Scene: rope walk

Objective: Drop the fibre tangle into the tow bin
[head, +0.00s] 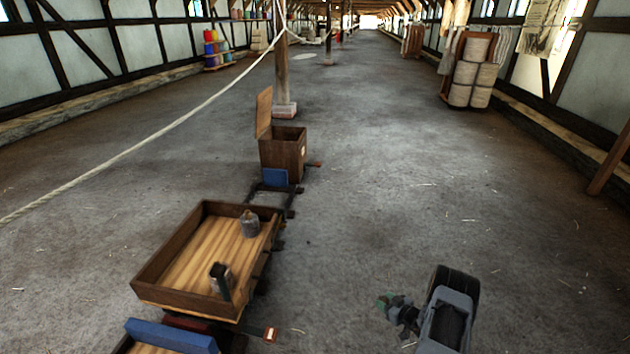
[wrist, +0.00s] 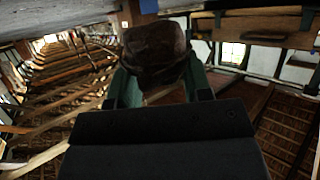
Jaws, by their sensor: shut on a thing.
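My gripper (head: 385,302) is at the lower right of the head view, out over the floor and to the right of the carts. In the wrist view, its green fingers (wrist: 158,84) are shut on a dark brown lump, which I take as the fibre tangle (wrist: 155,48). The tangle is not clear in the head view. A brown wooden box with its lid raised, which looks like the tow bin (head: 283,156), stands on a small cart beyond the tray cart. Its top is open; its inside is mostly hidden. My gripper is well apart from it.
A shallow wooden tray cart (head: 165,262) holds a grey weight-like object (head: 250,224) and a small dark-topped object (head: 220,279). A blue-edged cart (head: 170,335) is nearest. A rope (head: 130,150) slants across the left, and a post (head: 282,75) stands behind the bin. Floor at right is clear.

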